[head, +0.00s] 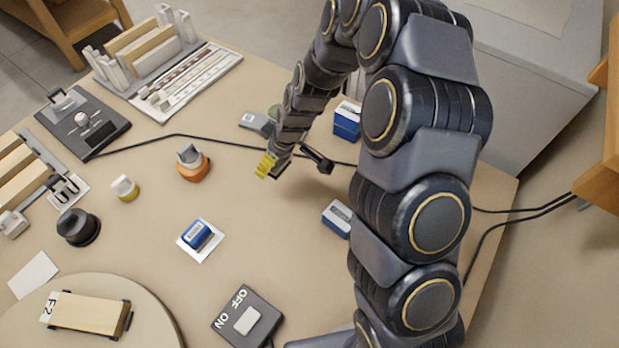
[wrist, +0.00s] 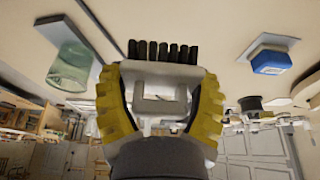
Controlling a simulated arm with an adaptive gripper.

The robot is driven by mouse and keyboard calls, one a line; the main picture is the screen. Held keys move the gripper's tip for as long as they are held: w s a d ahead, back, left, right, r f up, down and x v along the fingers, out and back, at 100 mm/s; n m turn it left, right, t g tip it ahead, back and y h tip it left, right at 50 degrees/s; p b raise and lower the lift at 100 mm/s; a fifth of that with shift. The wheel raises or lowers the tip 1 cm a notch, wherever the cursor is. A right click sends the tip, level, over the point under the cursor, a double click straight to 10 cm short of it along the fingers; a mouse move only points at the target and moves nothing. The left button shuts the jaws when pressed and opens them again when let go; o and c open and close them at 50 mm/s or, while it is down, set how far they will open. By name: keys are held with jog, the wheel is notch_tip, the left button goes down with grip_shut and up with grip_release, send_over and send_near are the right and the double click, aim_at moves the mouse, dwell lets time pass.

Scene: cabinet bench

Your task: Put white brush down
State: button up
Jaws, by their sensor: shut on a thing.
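My gripper (head: 266,166) has yellow fingers and hangs over the middle of the table, low near the surface. In the wrist view my gripper (wrist: 160,100) is shut on the white brush (wrist: 160,75), with a yellow finger on either side of it. The brush has a pale body with a rectangular frame shape and a row of short black bristles pointing away from the wrist. I cannot tell whether the bristles touch the table.
A blue block on a white card (head: 197,236), an orange-based knob (head: 192,163) and a yellow-based knob (head: 125,188) stand left of the gripper. Blue-and-white boxes (head: 338,218) (head: 347,121) stand to its right. A black cable (head: 215,139) crosses behind. Bare table lies in front.

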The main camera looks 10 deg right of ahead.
send_over(305, 176)
jog(key=f, duration=0.1)
jog(key=shift+s+d+f, duration=0.1)
jog(key=shift+f, duration=1.25)
jog(key=shift+s+d+f, duration=0.1)
jog(key=shift+s+f, duration=0.05)
jog(key=shift+f, duration=1.25)
jog(key=shift+s+d+f, duration=0.1)
jog(key=shift+f, duration=1.25)
jog(key=shift+f, duration=0.2)
jog(key=o, duration=1.1)
jog(key=shift+o, duration=0.2)
jog(key=shift+r, duration=0.1)
